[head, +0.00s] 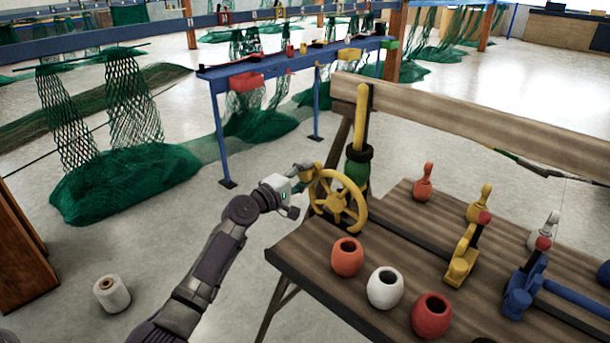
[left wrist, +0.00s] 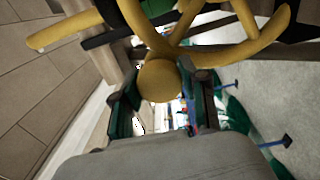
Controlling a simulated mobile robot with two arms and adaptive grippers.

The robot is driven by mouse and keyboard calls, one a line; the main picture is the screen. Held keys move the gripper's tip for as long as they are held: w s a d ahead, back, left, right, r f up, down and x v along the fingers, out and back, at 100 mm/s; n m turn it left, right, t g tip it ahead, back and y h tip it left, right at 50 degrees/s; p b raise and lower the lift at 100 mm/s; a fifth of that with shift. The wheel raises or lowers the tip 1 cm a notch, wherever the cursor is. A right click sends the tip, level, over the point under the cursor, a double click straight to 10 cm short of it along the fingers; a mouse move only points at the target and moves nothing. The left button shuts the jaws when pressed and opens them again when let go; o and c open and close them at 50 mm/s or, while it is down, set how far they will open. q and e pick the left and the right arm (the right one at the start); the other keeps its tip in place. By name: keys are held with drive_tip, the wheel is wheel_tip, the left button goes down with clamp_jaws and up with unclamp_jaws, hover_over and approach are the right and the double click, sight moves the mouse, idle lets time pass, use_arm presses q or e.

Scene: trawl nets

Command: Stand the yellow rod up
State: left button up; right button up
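The yellow rod (head: 361,115) stands nearly upright at the left end of the bench. Its lower part goes into a green bottle-shaped holder (head: 356,168) with black rings. A yellow spoked wheel (head: 341,213) is mounted in front of it at the bench edge. My left gripper (head: 304,174) is at the wheel's upper left rim. In the left wrist view the wheel's round yellow knob (left wrist: 160,80) sits between the two fingers, which appear closed against its sides. A yellow bar with a rounded end (left wrist: 62,28) shows at the upper left there, probably the rod. My right gripper is out of view.
The wooden bench (head: 400,255) holds red and white pots (head: 385,288), a yellow lever (head: 465,258), a blue lever (head: 523,285) and small pins (head: 423,183). A thick beam (head: 460,118) runs behind. Green nets (head: 120,180) and a spool (head: 112,293) lie on the floor.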

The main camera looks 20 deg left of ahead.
use_arm(q)
drive_tip(key=o, duration=0.4)
drive_tip(key=shift+a+f, duration=0.1)
drive_tip(key=v, duration=1.2)
